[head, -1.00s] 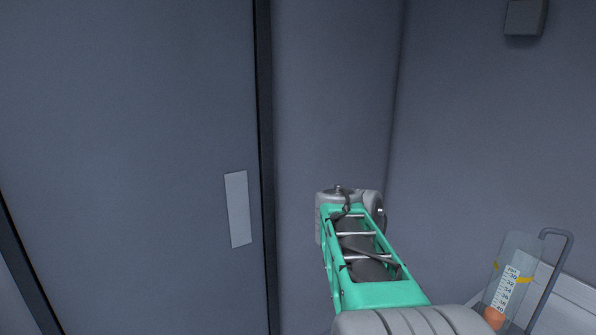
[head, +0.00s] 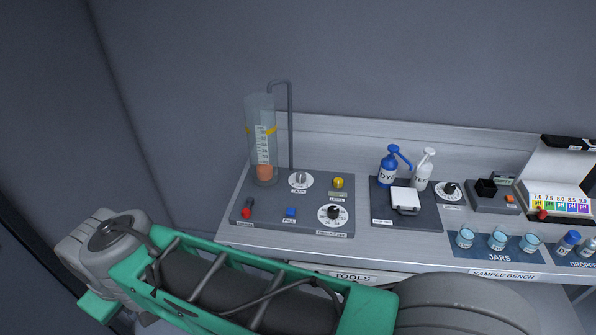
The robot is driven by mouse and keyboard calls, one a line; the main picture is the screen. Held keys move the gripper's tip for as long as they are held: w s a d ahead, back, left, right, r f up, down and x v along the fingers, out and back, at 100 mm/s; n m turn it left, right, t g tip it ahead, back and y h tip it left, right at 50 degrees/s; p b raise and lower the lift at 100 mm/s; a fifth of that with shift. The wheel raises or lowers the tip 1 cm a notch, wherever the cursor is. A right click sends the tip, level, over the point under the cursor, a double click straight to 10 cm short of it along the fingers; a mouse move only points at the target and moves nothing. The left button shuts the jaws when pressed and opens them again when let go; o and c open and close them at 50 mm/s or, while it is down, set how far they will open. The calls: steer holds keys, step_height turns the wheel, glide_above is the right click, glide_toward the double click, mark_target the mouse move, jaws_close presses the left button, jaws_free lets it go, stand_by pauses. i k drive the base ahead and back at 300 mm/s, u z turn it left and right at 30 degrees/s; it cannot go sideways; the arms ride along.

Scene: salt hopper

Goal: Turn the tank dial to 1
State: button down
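The tank dial (head: 300,180) is a small grey knob on a white round plate, at the back of a dark panel (head: 268,223) on the bench; a label in front of it seems to read TANK. Its setting is too small to read. To its left stands a clear tank (head: 262,140) with a white scale, a yellow band and an orange float near the bottom. My green and grey arm crosses the lower left of the head view, in front of the bench and away from the dial. My gripper's fingers cannot be made out.
The same panel carries a red lever (head: 247,208), a blue button (head: 290,212), a yellow knob (head: 338,183) and a black dial (head: 333,212). To the right are a blue bottle (head: 389,166), a white bottle (head: 424,168) and jars (head: 498,240). A wall closes the left side.

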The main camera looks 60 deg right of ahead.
mark_target(300, 176)
steer(key=z, duration=2.1)
steer(key=k, duration=0.5)
steer(key=u, duration=0.45)
steer(key=i, duration=0.9)
steer(key=z, duration=0.4)
